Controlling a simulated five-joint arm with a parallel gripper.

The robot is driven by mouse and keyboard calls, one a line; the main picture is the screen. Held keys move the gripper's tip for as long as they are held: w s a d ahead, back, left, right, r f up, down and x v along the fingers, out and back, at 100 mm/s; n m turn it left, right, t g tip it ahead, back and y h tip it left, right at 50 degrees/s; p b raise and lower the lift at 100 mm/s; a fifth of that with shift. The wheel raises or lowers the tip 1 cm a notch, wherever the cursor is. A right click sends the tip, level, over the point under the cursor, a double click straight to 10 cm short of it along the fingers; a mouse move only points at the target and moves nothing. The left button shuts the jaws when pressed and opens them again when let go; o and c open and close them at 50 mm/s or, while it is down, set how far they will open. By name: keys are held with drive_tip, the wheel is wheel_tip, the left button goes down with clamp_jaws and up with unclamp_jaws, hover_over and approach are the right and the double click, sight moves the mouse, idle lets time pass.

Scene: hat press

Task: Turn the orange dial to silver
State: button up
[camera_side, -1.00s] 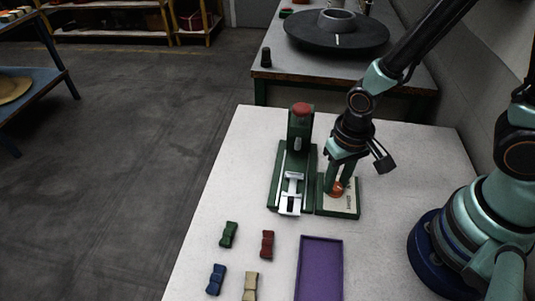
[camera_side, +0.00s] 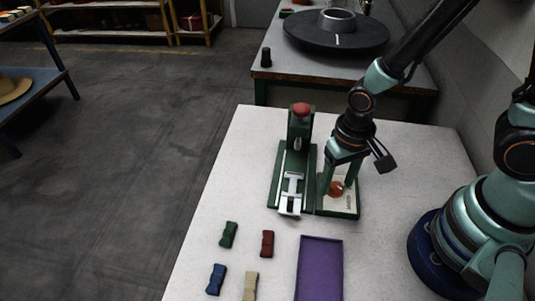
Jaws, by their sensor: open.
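The orange dial (camera_side: 337,188) sits on a pale panel with a green frame (camera_side: 347,208), on the white table right of the press. My gripper (camera_side: 339,183) points down at the dial with its two green fingers apart, one on each side of it. I cannot tell whether either finger touches the dial. The dial's pointer and most of the panel's markings are too small or hidden to read; some dark lettering shows at the panel's right.
The green press (camera_side: 300,140) with a red knob and a metal slide stands just left of the panel. Bow-shaped pieces in green (camera_side: 229,235), red (camera_side: 267,244), blue (camera_side: 216,280) and tan (camera_side: 251,287) lie in front. A purple tray (camera_side: 320,268) lies beside them.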

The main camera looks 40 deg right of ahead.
sight(338, 186)
wheel_tip(338, 186, up, 12)
drive_tip(key=shift+s, duration=0.15)
idle(0.5)
drive_tip(key=shift+f, duration=0.1)
